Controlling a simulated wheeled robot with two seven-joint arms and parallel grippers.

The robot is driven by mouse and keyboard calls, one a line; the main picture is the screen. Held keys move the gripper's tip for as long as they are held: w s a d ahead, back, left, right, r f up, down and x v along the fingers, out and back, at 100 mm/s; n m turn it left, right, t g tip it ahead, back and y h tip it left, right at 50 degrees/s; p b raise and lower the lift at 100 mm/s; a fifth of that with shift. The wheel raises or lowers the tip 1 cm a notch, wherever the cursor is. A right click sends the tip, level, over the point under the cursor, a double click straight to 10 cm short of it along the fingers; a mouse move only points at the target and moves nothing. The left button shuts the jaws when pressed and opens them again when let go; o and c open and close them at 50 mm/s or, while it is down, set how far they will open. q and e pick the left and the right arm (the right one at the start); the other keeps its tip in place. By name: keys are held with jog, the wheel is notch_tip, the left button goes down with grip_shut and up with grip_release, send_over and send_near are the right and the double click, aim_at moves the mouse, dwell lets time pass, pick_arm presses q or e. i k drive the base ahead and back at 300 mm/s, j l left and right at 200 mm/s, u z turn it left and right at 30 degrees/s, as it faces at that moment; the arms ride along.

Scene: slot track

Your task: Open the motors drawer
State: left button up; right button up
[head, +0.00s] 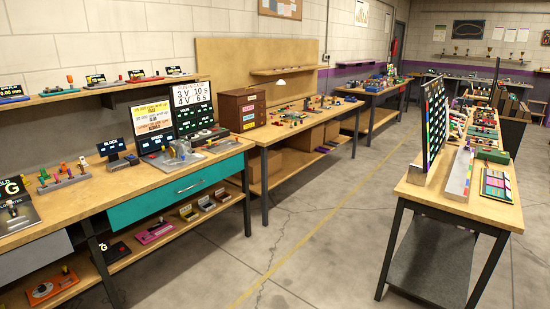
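A small brown wooden cabinet (231,97) stands at the left end of the middle workbench, with a stack of labelled drawers (249,112) on its front. The drawers look shut. Their small coloured labels are too small to read, so I cannot tell which one is the motors drawer. A wide teal drawer (160,203) with a bar handle sits under the near left workbench and looks shut; I see no label on it. Neither of my grippers is in view.
The near left workbench (92,190) carries displays and small devices. Parts lie on the middle workbench (262,134). A table (447,200) with a tall black panel (433,122) stands at right. The concrete floor (318,225) between them is clear.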

aim_at(246, 118)
jog(key=i+l, duration=0.1)
jog(key=i, duration=0.75)
jog(key=i+z, duration=0.15)
jog(key=i, duration=1.5)
jog(key=i+z, duration=0.1)
jog(key=i, duration=0.7)
jog(key=i+z, duration=0.1)
jog(key=i, duration=0.75)
jog(key=i+j, duration=0.2)
jog(key=i, duration=0.6)
jog(key=z, duration=0.05)
